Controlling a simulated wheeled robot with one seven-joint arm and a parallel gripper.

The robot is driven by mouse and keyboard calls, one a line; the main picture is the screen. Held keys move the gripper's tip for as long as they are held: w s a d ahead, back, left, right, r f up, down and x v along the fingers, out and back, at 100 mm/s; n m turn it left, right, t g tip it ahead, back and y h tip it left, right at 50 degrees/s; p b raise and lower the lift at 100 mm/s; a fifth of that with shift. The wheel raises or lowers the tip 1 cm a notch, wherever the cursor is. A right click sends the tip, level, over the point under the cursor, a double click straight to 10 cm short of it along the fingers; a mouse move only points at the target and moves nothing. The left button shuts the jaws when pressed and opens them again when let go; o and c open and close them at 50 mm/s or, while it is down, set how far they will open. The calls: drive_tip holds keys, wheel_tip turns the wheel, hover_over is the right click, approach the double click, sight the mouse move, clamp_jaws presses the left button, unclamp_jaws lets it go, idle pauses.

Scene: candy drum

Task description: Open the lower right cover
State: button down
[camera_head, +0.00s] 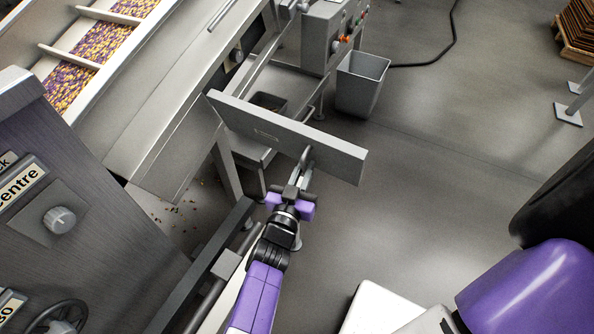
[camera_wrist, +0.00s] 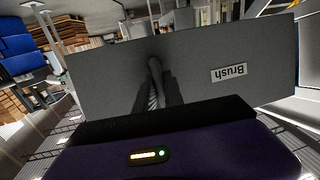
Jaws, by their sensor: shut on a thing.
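The lower right cover (camera_head: 262,131) is a long grey metal panel. It stands swung out from the machine frame, its right end out over the floor, with an opening and a bin visible behind it. Its handle (camera_head: 305,156) is a small bar near the right end. My gripper (camera_head: 299,178) is at the handle and shut on it. In the wrist view the cover (camera_wrist: 195,75) fills the middle and carries a "Brush" label. There the handle (camera_wrist: 155,72) stands between the dark fingers of my gripper (camera_wrist: 155,92). The fingertips' exact contact is partly hidden.
A grey waste bin (camera_head: 361,84) stands on the floor behind the cover. A control box (camera_head: 325,35) with coloured buttons is above it. A dark panel (camera_head: 60,215) with a knob is at the left. The floor (camera_head: 440,140) to the right is clear.

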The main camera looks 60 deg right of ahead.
sight(318, 157)
drive_tip(key=shift+n+t, duration=0.7)
drive_tip(key=shift+t, duration=0.1)
drive_tip(key=d, duration=0.2)
drive_tip(key=d+r+p, duration=0.1)
drive_tip(key=d, duration=0.1)
drive_tip(key=d+p, duration=0.1)
drive_tip(key=d, duration=0.1)
drive_tip(key=shift+s+d+r, duration=0.15)
drive_tip(key=shift+d+r, duration=0.1)
drive_tip(key=shift+r, duration=0.15)
drive_tip(key=c, duration=1.7)
unclamp_jaws()
drive_tip(key=v, duration=0.6)
drive_tip(key=shift+s+a+r, duration=0.1)
drive_tip(key=shift+a+r, duration=0.05)
drive_tip(key=shift+r, duration=0.05)
drive_tip(key=shift+s+a, duration=0.4)
drive_tip(key=shift+a, duration=0.15)
